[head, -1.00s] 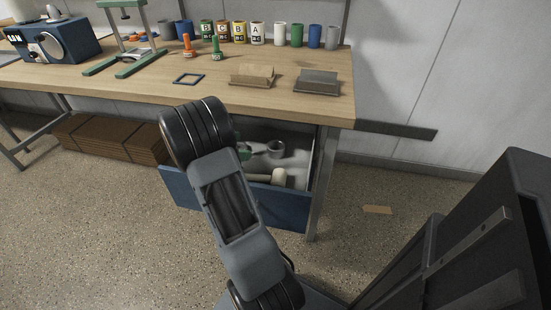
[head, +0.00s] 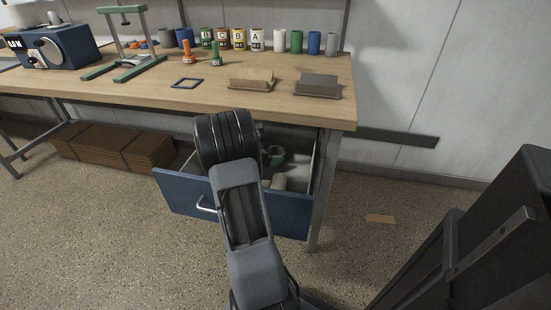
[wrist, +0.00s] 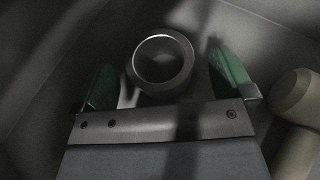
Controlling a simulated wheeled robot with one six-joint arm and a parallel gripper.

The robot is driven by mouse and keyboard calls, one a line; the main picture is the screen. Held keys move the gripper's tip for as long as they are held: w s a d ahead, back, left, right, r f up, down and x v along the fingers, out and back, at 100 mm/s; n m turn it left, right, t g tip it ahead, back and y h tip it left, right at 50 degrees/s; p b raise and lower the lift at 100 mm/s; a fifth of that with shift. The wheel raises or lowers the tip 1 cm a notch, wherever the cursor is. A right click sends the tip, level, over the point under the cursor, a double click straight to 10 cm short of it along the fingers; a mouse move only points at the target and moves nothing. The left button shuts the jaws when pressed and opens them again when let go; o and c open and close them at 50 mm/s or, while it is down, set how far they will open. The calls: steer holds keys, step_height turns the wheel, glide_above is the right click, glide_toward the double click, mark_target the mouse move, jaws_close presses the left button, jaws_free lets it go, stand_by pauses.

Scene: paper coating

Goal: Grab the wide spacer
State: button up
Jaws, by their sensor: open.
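The wide spacer appears to be a grey, hollow ring (wrist: 162,85) inside the open drawer. In the wrist view it lies between the two green fingertips of my gripper (wrist: 165,72). The fingers are open, one on each side of the ring, with a gap visible on each side.
The blue drawer (head: 291,213) is pulled out under the wooden workbench (head: 130,92). A cream rounded object (wrist: 296,97) lies close to the right finger in the drawer. The bench edge is just above my wrist. Brown stacked sheets (head: 108,146) lie beneath the bench.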

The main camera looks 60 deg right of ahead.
steer(key=shift+s+d+f, duration=0.15)
steer(key=shift+s+d, duration=0.1)
steer(key=shift+d, duration=0.15)
steer(key=shift+c, duration=0.4)
steer(key=c, duration=0.9)
